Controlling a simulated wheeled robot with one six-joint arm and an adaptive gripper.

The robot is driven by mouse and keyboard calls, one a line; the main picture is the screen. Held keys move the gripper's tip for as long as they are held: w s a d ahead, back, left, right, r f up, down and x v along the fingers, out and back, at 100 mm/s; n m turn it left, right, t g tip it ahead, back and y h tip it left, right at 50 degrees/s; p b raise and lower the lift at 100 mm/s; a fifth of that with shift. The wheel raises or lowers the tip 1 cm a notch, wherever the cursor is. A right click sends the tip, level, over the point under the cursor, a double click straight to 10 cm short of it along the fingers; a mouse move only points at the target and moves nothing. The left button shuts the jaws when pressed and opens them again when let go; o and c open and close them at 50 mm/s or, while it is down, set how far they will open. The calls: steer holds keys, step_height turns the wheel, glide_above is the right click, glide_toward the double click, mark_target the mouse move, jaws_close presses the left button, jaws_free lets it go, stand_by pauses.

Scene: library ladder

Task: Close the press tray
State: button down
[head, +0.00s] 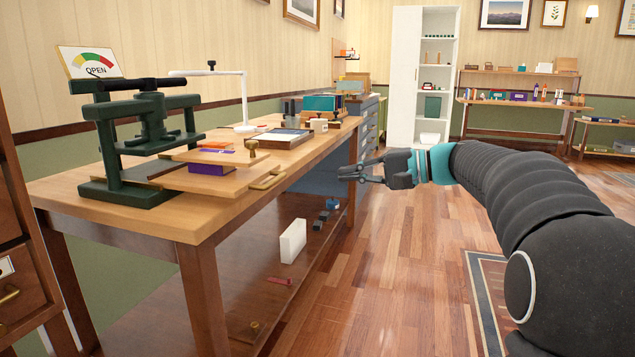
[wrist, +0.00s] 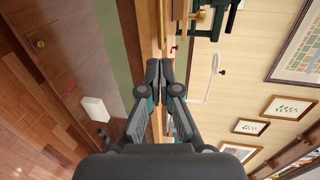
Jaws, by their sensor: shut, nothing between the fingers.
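A dark green press (head: 150,125) stands at the left end of the wooden workbench. Its wooden tray (head: 185,180) sticks out toward the right front, with a brass handle (head: 268,180) at its outer edge. A purple book (head: 211,168) lies on the tray, with a thin orange item just behind it. A gauge sign (head: 89,62) above the press reads OPEN. My gripper (head: 346,172) is shut and empty, in the air to the right of the tray handle and apart from it. It also shows in the wrist view (wrist: 160,70), where part of the press (wrist: 215,18) appears at the top.
The workbench (head: 140,215) holds a white lamp (head: 243,100), a framed tray (head: 283,138) and small boxes farther back. A white block (head: 293,241) stands on its lower shelf. A wooden cabinet (head: 15,230) is at the left edge.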

mark_target(279, 180)
steer(key=x, duration=1.3)
steer(key=shift+a+b, duration=0.2)
steer(key=shift+b, duration=0.1)
steer(key=shift+w+a, duration=0.1)
